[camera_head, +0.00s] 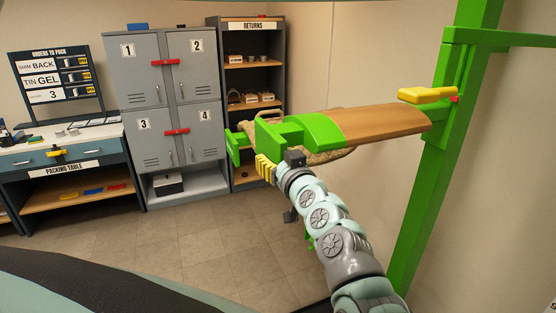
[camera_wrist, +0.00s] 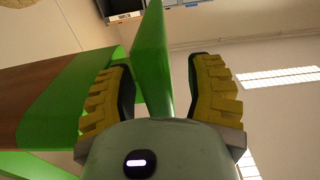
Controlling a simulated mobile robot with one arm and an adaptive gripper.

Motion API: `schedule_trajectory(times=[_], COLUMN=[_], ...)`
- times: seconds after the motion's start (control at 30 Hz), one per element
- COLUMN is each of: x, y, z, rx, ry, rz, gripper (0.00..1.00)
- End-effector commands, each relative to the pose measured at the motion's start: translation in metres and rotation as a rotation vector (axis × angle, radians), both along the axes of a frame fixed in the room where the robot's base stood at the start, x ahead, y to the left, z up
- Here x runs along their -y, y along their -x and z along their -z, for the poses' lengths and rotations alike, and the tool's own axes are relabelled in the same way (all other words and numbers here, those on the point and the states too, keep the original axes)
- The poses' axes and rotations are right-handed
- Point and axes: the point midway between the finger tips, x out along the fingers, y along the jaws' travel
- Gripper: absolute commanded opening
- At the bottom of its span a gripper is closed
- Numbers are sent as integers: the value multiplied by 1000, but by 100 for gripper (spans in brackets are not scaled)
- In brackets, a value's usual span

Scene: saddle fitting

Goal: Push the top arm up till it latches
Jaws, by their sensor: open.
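The top arm (camera_head: 385,123) is a wood-topped beam with a green end block (camera_head: 290,132). It reaches left from the green upright post (camera_head: 425,180), roughly level in the head view. A yellow handle-like piece (camera_head: 425,95) and a small red part (camera_head: 455,99) sit where it meets the post. My gripper (camera_head: 265,168) is just below the green end. In the wrist view my gripper (camera_wrist: 163,75) has its yellow ribbed fingers spread apart, with a green plate (camera_wrist: 152,60) showing between them. The wood (camera_wrist: 45,95) shows at left. Whether the fingers touch the arm, I cannot tell.
A tan, woven-looking object (camera_head: 325,156) shows partly behind and under the arm. Grey numbered lockers (camera_head: 165,85), a returns shelf (camera_head: 252,75) and a packing table (camera_head: 65,160) stand farther back. The floor (camera_head: 210,225) to the left is clear.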

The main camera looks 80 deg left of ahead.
Motion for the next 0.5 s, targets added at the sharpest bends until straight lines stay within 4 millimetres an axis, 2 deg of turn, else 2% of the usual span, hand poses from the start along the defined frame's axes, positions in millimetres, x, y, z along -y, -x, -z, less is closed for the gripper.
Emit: schedule_trajectory(times=[0.07,0.5], x=[0,0], y=[0,0], z=[0,0], rx=[0,0], ry=[0,0], rz=[0,0], gripper=[47,2])
